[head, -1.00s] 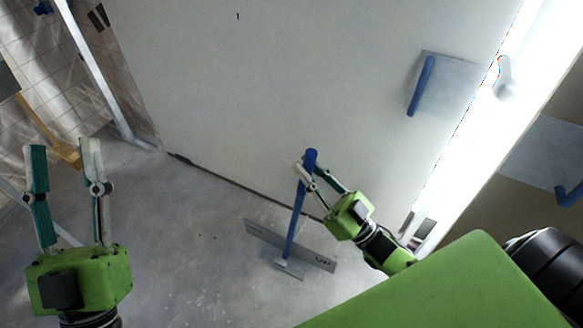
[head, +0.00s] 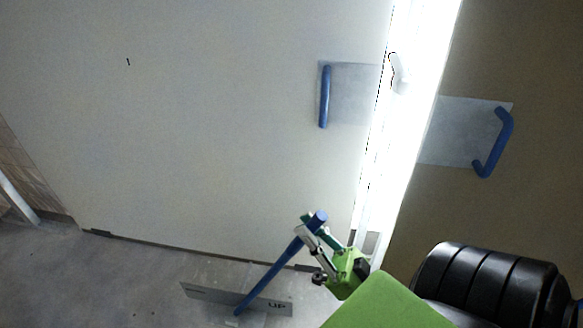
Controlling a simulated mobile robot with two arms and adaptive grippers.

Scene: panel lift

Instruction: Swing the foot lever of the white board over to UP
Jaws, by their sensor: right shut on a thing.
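The white board (head: 200,130) fills the left and middle of the head view. Its blue foot lever (head: 268,282) stands at the board's lower edge, leaning with its top to the right. A grey plate (head: 205,293) behind the lever's foot has the word UP (head: 277,305) at its right end. My right gripper (head: 312,228) is shut on the lever near its top. My left gripper is out of the picture.
A blue handle (head: 324,97) on a metal plate is on the board's right side. A bright white strip (head: 402,120) separates the board from a brown panel (head: 540,60) with another blue handle (head: 502,140). Grey floor (head: 70,285) is clear at lower left.

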